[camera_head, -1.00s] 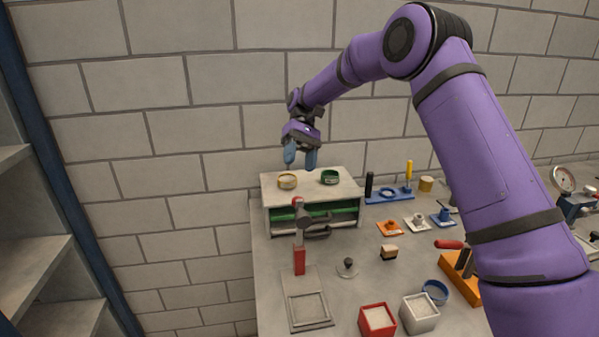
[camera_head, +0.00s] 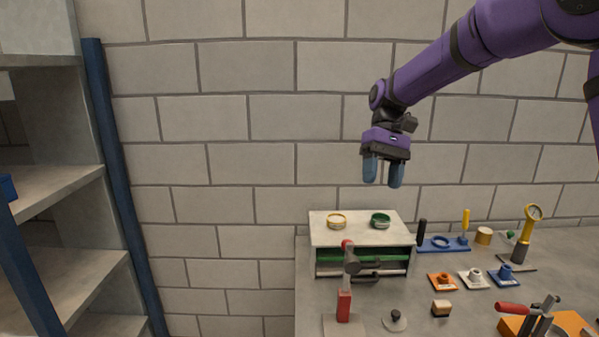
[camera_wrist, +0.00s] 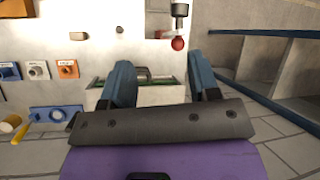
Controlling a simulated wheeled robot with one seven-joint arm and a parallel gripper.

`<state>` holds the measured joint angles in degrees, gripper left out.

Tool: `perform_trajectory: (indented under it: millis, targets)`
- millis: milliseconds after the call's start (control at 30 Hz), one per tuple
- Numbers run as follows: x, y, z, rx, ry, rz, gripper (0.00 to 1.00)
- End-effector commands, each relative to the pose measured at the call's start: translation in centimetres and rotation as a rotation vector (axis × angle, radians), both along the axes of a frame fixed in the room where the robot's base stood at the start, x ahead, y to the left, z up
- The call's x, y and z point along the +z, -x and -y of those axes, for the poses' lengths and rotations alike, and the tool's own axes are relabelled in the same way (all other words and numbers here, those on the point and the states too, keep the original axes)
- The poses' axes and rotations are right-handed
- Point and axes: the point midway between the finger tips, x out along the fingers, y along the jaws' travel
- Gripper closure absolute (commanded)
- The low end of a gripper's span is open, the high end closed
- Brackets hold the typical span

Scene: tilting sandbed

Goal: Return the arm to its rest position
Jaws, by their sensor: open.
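My purple arm reaches in from the upper right in the head view. My gripper (camera_head: 383,172) hangs in the air above the small drawer cabinet (camera_head: 330,236), its two blue fingers apart and pointing down, with nothing between them. In the wrist view my gripper (camera_wrist: 160,85) also shows its blue fingers spread and empty.
The workbench (camera_head: 385,292) holds several small fixtures, a blue tray (camera_head: 440,244) and a gauge (camera_head: 527,225). A shelf unit (camera_head: 60,190) with a blue post stands left. The wall behind is bare.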

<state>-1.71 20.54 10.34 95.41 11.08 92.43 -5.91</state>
Motion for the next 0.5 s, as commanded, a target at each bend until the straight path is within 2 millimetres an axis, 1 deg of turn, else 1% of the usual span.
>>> perform_trajectory:
  millis: [33, 200, 300, 500]
  targets:
    - [1.0, 1.2, 0.6, -0.012, 0.013, 0.039, 0.44]
    - [3.4, 4.8, 2.3, -0.054, 0.053, 0.163, 0.44]
    - [4.5, 7.1, 3.4, -0.078, 0.073, 0.236, 0.44]
    - [6.0, 11.7, 5.4, -0.129, 0.108, 0.381, 0.44]
